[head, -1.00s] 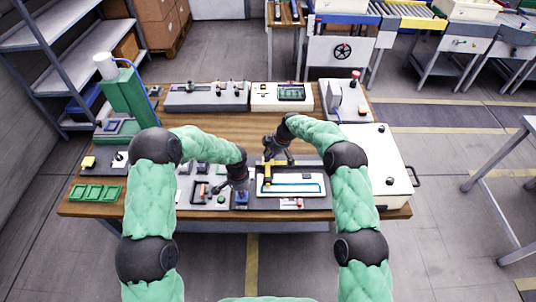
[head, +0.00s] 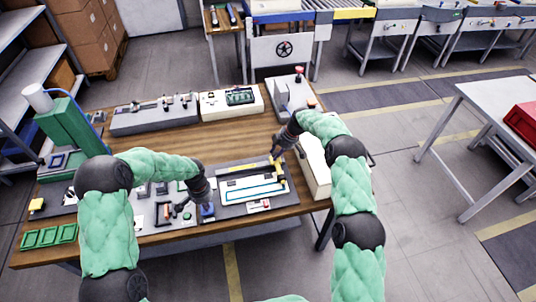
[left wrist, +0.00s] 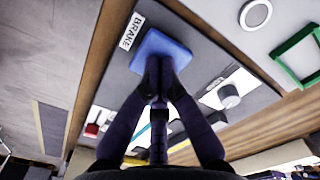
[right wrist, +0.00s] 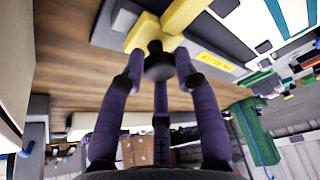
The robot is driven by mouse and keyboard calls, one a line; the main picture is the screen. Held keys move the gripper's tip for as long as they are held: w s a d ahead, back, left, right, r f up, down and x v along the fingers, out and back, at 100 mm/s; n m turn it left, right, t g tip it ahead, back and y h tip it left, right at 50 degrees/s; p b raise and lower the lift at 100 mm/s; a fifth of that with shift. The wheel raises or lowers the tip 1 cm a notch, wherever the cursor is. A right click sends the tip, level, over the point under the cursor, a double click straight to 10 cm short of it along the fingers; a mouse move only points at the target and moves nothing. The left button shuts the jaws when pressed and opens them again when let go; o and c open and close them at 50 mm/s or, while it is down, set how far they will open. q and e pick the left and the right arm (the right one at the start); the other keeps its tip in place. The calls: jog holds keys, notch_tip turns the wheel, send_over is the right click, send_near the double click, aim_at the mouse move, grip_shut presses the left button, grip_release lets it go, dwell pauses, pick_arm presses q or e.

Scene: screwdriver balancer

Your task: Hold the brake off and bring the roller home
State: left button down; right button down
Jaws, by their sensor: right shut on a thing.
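The blue brake pad (head: 208,215) is at the front of the table. It also shows in the left wrist view (left wrist: 165,50), beside a BRAKE label (left wrist: 132,30). My left gripper (head: 206,204) has its fingertips together on the pad, pointing down. A yellow roller piece (head: 278,168) with a black knob (right wrist: 158,62) is at the right end of the grey panel (head: 233,211), which bears a white area with a blue outline (head: 255,188). My right gripper (head: 277,153) is shut around the knob. The roller's underside is hidden.
A cream box (head: 315,165) stands right of the panel, close to my right arm. A green press (head: 72,125) and green trays (head: 45,237) are at the left. Grey and cream consoles (head: 155,115) line the back. Bare wood (head: 225,140) lies between.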

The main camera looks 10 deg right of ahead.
pick_arm(q)
jog(key=shift+s+f, duration=0.1)
pick_arm(e)
jog(key=shift+w+d+r, duration=0.2)
jog(key=shift+d+r, duration=0.05)
jog(key=c, duration=1.3)
grip_release()
jog(key=o, duration=0.4)
jog(key=shift+f, duration=0.1)
jog(key=shift+s, duration=0.1)
